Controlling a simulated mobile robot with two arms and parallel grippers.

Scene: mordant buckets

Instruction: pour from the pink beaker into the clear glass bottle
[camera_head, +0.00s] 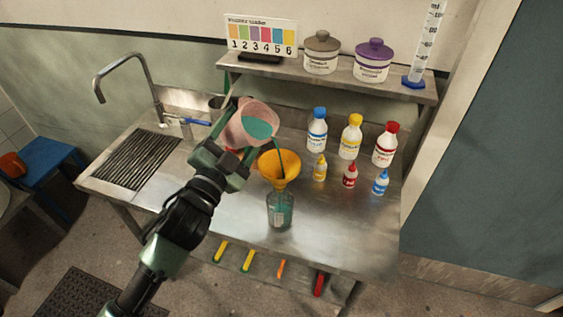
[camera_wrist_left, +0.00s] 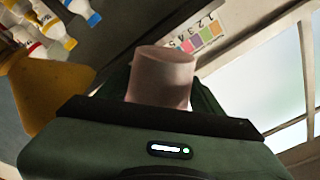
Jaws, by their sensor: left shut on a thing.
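My left gripper (camera_head: 222,160) is shut on the pink beaker (camera_head: 237,122) and holds it above the steel table, tilted to the right. Teal liquid shows in the beaker's mouth, and a teal stream runs from its lip down into a yellow funnel (camera_head: 279,166). The funnel sits in the neck of the clear glass bottle (camera_head: 280,212), which stands upright on the table and has teal liquid inside. In the left wrist view the beaker (camera_wrist_left: 162,78) shows beyond the gripper body, with part of the funnel (camera_wrist_left: 45,95) at the left. My right gripper is not in view.
Large bottles with blue, yellow and red caps (camera_head: 350,140) stand right of the funnel, with small dropper bottles (camera_head: 350,176) before them. A shelf (camera_head: 330,88) behind holds two lidded jars and a cylinder. A faucet (camera_head: 130,75) and drainer are left. The table's front right is clear.

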